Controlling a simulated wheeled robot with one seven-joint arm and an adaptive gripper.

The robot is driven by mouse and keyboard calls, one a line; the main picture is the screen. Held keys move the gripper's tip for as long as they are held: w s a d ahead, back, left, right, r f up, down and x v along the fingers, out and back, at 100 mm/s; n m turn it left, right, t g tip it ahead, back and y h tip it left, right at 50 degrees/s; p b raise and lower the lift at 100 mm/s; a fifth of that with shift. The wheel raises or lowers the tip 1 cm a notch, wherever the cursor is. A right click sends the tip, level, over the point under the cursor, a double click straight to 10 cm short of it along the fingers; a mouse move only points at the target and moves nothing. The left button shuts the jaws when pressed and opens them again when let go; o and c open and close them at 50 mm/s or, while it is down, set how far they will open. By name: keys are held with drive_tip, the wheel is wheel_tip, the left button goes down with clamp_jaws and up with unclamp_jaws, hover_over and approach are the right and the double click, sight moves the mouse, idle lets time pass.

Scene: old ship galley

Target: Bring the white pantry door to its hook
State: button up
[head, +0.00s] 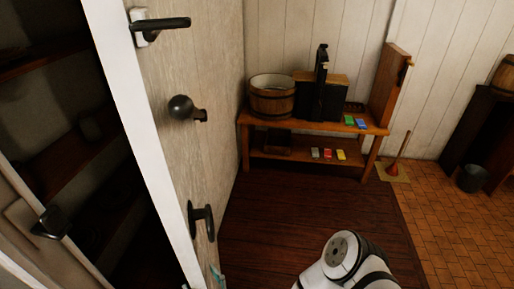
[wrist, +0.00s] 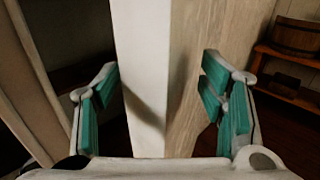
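The pantry door (head: 150,125) stands open in the head view, its white edge towards me and its pale wood-grained face to the right. That face carries a black lever handle (head: 162,23), a dark round knob (head: 182,107) and a black pull handle (head: 201,219). In the wrist view the door edge (wrist: 142,60) rises between the teal-padded fingers of my gripper (wrist: 163,100). The fingers are open, one on each side of the edge, with gaps visible. In the head view the gripper is mostly hidden. I cannot make out the hook for certain.
Dark pantry shelves (head: 65,155) lie left of the door. A dark fitting (head: 50,222) sits at lower left. A wooden bench (head: 308,123) with a bucket (head: 272,98) stands at the back wall. The dark plank floor (head: 315,215) right of the door is clear apart from my arm.

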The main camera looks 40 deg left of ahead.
drive_tip(key=shift+s+d, duration=0.15)
drive_tip(key=shift+s+d, duration=0.1)
drive_tip(key=shift+d, duration=0.2)
drive_tip(key=s+d, duration=0.2)
drive_tip(key=d, duration=0.8)
idle(0.5)
